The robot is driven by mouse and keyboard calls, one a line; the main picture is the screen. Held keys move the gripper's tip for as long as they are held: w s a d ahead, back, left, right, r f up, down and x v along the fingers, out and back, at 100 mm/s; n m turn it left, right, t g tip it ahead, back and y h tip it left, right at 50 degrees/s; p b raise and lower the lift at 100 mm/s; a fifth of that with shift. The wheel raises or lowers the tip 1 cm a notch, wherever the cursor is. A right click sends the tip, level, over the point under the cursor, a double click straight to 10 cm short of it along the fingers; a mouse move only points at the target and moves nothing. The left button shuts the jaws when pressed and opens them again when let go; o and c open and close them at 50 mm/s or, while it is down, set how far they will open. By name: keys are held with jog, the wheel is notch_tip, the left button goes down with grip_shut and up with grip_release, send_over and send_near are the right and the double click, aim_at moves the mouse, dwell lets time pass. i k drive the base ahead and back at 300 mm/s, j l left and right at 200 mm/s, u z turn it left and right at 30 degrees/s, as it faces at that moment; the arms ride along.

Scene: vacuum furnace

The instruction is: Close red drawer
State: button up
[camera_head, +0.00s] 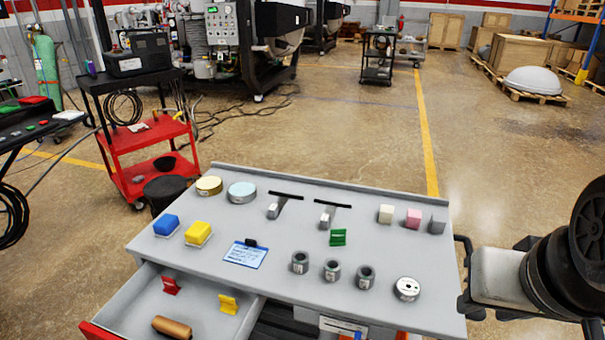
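The red drawer is pulled out at the lower left of the grey cart. Its red front (101,332) shows only partly, cut off by the bottom edge of the picture. The grey tray inside (200,290) is exposed. In it lie a red clip-like piece (171,286), a yellow one (228,304) and a brown cylinder (171,327). My gripper (476,277) is at the far right, beside the cart's right edge and well away from the drawer. Dark parts near its end are hard to separate from the cart's side, so its opening is unclear.
The cart top (300,235) carries blue and yellow blocks, round discs, a blue-white card, a green piece, dark-grey rings and small cubes. A red shelf cart (150,140) stands behind at left, with a black bin (165,192) near the cart. Floor behind is mostly clear.

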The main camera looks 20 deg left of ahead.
aim_at(130, 315)
jog(key=u, duration=0.4)
jog(key=k+l+u, duration=0.1)
jog(key=u, duration=0.65)
jog(key=k+u, duration=0.1)
jog(key=u, duration=0.3)
jog(key=i+u, duration=0.15)
jog(key=u, duration=0.25)
jog(key=i+u, duration=0.1)
jog(key=u, duration=0.35)
jog(key=i+j, duration=0.15)
jog(key=i, duration=0.15)
